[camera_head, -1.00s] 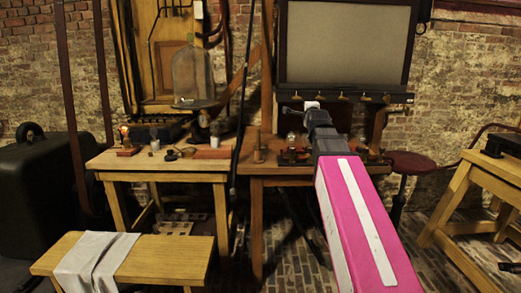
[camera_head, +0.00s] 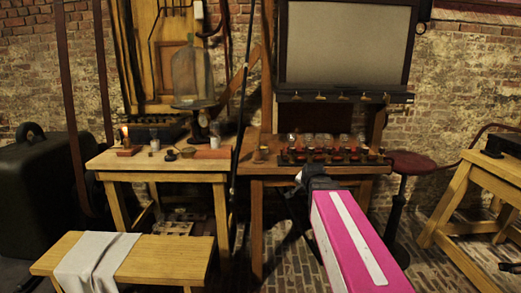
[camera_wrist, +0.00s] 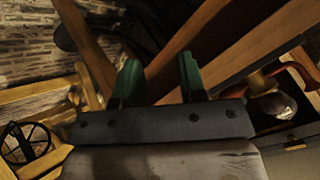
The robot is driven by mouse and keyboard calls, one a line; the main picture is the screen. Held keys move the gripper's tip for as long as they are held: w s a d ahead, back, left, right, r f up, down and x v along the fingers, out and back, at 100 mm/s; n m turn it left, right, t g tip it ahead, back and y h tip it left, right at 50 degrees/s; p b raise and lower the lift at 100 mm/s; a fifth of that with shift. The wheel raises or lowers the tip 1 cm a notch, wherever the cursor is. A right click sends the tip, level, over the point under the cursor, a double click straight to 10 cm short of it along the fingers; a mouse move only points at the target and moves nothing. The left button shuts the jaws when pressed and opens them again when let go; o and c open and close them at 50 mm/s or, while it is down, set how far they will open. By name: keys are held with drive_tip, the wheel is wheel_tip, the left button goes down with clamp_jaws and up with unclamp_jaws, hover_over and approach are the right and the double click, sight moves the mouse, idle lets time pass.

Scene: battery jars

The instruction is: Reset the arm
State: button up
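My pink arm reaches in from the lower right of the head view, and its dark end with my gripper (camera_head: 300,178) is in front of the right wooden table, below the tabletop's front edge. In the wrist view my gripper (camera_wrist: 159,66) shows two green fingers standing apart with nothing held between them. A row of small glass jars (camera_head: 325,142) with dark red and black parts stands on the right table (camera_head: 262,169), behind and above my gripper. The fingers are too small to make out in the head view.
A bench (camera_head: 160,260) with a grey cloth (camera_head: 92,262) stands front left. A red stool (camera_head: 412,163) is right of the jars. A dark vertical pole stands between the tables.

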drive_tip(key=s+f+n+g, duration=0.8)
drive_tip(key=s+f, duration=1)
drive_tip(key=f, duration=0.2)
drive_tip(key=shift+s+f+n+g, duration=0.25)
drive_tip(key=shift+f+n+g, duration=0.05)
drive_tip(key=shift+f+n, duration=0.1)
idle(0.4)
